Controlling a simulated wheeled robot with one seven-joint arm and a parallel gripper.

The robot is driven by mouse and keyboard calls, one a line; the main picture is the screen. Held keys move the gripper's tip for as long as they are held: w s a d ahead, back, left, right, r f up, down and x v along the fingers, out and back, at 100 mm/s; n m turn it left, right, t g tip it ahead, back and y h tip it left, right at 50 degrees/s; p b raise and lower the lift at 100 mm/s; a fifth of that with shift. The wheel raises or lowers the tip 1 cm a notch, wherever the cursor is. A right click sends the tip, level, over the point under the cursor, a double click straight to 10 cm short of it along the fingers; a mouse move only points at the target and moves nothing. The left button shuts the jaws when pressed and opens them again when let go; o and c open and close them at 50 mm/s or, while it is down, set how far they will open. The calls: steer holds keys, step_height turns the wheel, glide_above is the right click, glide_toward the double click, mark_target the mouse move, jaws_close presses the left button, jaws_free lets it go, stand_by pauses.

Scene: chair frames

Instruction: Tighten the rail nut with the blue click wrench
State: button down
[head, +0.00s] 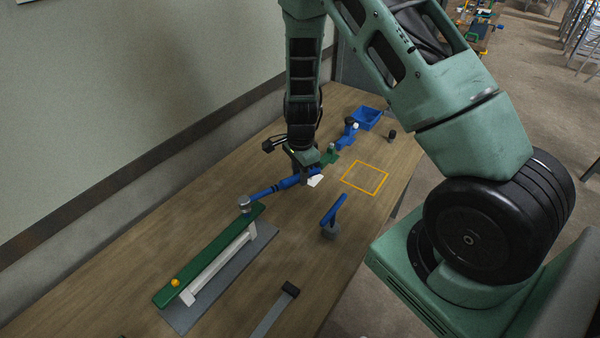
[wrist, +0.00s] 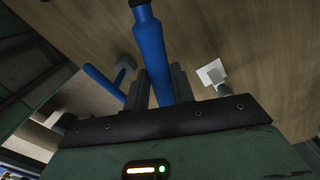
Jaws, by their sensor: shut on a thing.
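The blue click wrench (head: 265,192) lies across toward the far end of the green rail (head: 215,252). Its grey head (head: 245,204) is at that rail end; I cannot tell whether it is seated on a nut, and any nut under it is hidden. My gripper (head: 303,178) is shut on the wrench's blue handle, away from the head. In the wrist view the handle (wrist: 151,50) runs up between my fingers (wrist: 160,88). A yellow knob-like piece (head: 175,282) sits on the near end of the rail.
A white tag (head: 315,181) is beside my gripper. Farther back are a blue bin (head: 367,119) and a small black piece (head: 392,134). The yellow outlined square (head: 365,178) is empty. A black-ended grey bar (head: 275,311) lies in front.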

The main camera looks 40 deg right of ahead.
steer(key=shift+f, duration=0.2)
steer(key=shift+f+b, duration=0.55)
steer(key=shift+f, duration=0.15)
stand_by(0.4)
steer(key=shift+s, duration=0.15)
stand_by(0.6)
steer(key=shift+r, duration=0.2)
